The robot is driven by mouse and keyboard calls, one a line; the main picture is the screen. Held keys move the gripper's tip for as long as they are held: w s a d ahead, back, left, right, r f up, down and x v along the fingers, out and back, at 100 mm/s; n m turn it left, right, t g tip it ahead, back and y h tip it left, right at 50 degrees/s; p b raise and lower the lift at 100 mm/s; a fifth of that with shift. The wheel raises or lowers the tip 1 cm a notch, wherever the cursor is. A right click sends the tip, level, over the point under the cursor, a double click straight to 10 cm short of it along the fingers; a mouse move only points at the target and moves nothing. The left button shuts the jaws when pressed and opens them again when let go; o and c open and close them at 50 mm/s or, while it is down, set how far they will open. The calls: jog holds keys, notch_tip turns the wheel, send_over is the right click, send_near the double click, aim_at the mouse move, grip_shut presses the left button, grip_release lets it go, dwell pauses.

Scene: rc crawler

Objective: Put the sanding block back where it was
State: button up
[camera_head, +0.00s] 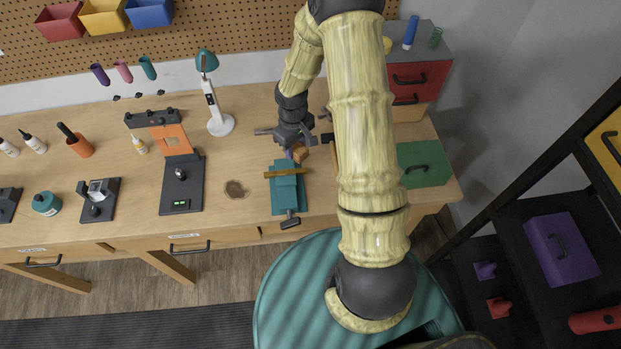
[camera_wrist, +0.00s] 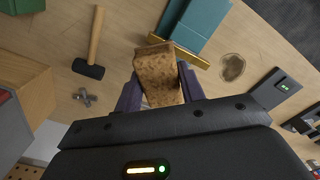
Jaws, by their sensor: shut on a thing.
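The sanding block is a brown, cork-like block (camera_wrist: 157,74). My gripper (camera_wrist: 160,86) is shut on it, with one purple finger on each side. In the head view my gripper (camera_head: 298,150) hangs over the bench just behind the teal vise (camera_head: 288,195), and a small part of the block (camera_head: 304,153) shows at its tip. In the wrist view the vise (camera_wrist: 198,20) is beyond the block, which overlaps its brass-coloured bar. I cannot tell from these views whether the block touches the bench.
A hammer (camera_wrist: 94,48) and a small metal knob-like part (camera_wrist: 84,97) lie left of the block in the wrist view. A dark oval stain (camera_head: 235,189) marks the bench left of the vise. A green box (camera_head: 424,164) stands at the right. Bare bench (camera_head: 240,150) lies left of my gripper.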

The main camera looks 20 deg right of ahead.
jog(key=w+a+f+m+b, duration=0.1)
jog(key=w+a+m+b, duration=0.2)
jog(key=w+m+b, duration=0.3)
jog(key=shift+a+m+b, duration=0.3)
jog(key=shift+m+b, duration=0.2)
jog(key=shift+m, duration=0.6)
jog(key=shift+w+f, duration=0.1)
